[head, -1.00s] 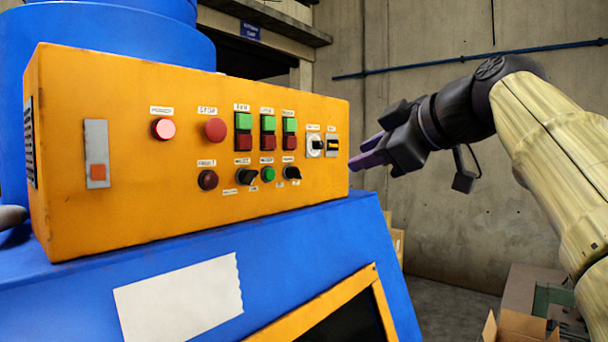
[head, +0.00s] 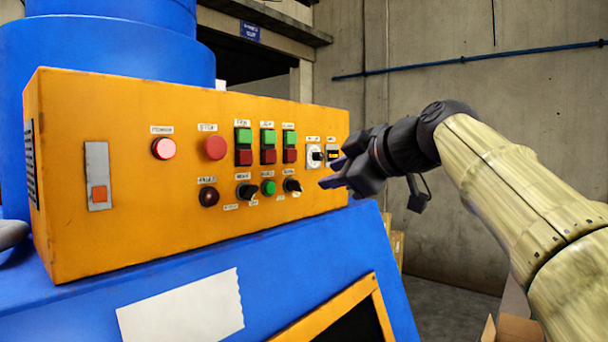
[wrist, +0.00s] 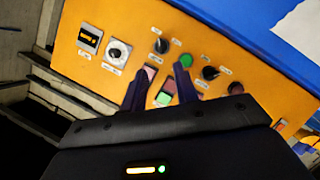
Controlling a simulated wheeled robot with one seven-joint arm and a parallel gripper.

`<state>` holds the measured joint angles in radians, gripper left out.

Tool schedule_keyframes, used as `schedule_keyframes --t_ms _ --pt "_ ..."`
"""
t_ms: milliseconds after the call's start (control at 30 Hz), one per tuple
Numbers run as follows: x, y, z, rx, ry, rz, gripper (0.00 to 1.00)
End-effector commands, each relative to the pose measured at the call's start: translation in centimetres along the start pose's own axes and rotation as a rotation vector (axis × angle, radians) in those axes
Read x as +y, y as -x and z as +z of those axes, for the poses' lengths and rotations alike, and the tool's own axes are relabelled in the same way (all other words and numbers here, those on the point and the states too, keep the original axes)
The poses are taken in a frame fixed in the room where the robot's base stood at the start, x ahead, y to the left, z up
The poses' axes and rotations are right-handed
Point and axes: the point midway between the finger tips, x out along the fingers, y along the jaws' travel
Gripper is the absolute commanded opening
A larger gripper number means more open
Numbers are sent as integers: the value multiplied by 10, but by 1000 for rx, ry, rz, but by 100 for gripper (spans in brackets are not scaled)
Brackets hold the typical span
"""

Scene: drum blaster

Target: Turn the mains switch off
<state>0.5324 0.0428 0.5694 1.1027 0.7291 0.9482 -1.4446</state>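The orange control panel (head: 130,225) carries several switches; its labels are too blurred to read. The likely mains switch is the dark rotary knob on a white plate (head: 315,155), near the panel's right end; the plate shows in the wrist view (wrist: 117,52) at upper left. My gripper (head: 332,174) is in front of the panel's right end, slightly below that knob. In the wrist view my gripper (wrist: 162,85) has its two dark fingers apart with nothing held. Lit buttons show behind and between them; the rotary knob is left of both fingers. I see no contact.
A small dark display (head: 332,153) sits right of the white plate. Green and red button pairs (head: 289,147) and black selector knobs (head: 292,186) are close by on the left. The blue machine body (head: 385,260) slopes out below the panel. Free room lies to the right.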

Motion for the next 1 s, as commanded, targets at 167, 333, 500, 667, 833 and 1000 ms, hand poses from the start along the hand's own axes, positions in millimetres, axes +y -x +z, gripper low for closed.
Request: schedule_keyframes --t_ms 167,333,500,667,833,1000 --pt "2 -31 -3 0 -1 -5 30" --pt "2 -60 -4 1 -1 -5 30" --pt "2 -86 -3 0 -1 -4 30" --pt "0 -99 -2 0 0 -2 30" --pt "-1 -102 0 0 1 1 30" --pt "-1 -102 0 0 1 1 24"
